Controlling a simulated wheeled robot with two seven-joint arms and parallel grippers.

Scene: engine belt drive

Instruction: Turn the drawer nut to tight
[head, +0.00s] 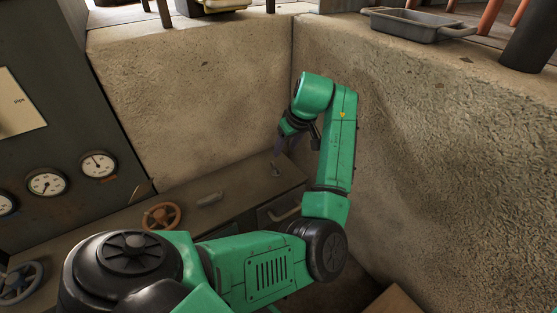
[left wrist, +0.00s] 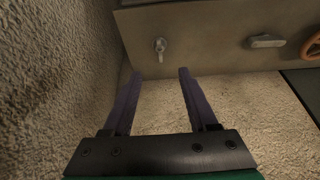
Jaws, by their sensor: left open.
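A small grey metal fitting with a short lever, which I take for the drawer nut (left wrist: 160,46), stands on the panel in the upper middle of the left wrist view. My left gripper (left wrist: 160,73) is open, with its two purple-grey fingers pointing toward the fitting. The fitting appears just beyond the fingertips, roughly centred between them, with nothing held. In the head view my left gripper (head: 296,146) hangs at the bent arm's end, near the corner above the bench, partly hidden by the arm. My right gripper is in neither view.
A drawer handle (head: 285,213) is on the bench front. A grey handle (head: 209,199) and an orange handwheel (head: 162,216) lie left of the gripper. Rough walls (head: 430,150) close in behind and on the right. Gauges (head: 98,164) are on the left panel.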

